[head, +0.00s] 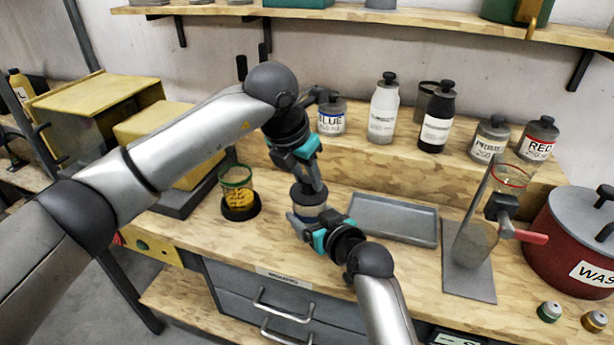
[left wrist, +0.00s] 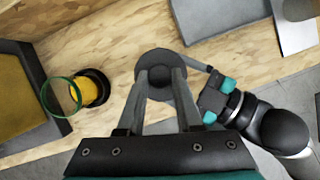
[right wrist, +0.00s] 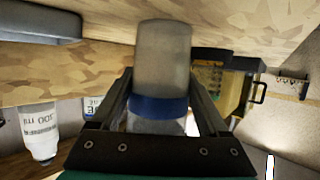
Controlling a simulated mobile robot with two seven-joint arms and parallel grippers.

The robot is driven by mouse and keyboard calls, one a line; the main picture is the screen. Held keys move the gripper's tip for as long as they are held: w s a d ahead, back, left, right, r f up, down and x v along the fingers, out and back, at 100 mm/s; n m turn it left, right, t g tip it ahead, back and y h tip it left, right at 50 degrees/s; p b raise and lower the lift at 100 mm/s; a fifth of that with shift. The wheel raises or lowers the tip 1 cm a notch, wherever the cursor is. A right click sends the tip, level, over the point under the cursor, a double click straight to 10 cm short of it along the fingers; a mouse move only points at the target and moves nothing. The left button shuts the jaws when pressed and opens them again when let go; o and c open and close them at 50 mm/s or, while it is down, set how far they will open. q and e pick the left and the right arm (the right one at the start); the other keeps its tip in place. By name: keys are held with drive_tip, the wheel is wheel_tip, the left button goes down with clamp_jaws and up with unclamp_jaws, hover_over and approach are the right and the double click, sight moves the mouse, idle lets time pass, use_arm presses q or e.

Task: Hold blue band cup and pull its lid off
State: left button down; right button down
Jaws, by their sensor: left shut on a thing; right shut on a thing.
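The blue band cup (head: 309,211) is upright over the bench front, with a grey lid (head: 308,192) on top. In the right wrist view the cup's grey body (right wrist: 162,60) and blue band (right wrist: 158,107) show upside down. My left gripper (head: 311,187) comes down from above and is shut on the lid, whose round dark top (left wrist: 158,70) sits between its fingers in the left wrist view. My right gripper (head: 306,222) comes from the front and is shut on the cup around its band. I cannot tell whether the cup's base touches the bench.
A green-rimmed glass (head: 237,185) with yellow contents stands left on a dark round base. A grey tray (head: 436,240) lies to the right. A stand (head: 466,275) with a red-rimmed glass and a red waste pot (head: 560,240) are farther right. Several bottles line the raised shelf behind.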

sight(307, 181)
use_arm(q)
drive_tip(key=shift+r, duration=0.1)
idle(0.4)
drive_tip(key=shift+r, duration=1)
drive_tip(key=shift+r, duration=2.05)
use_arm(e)
unclamp_jaws()
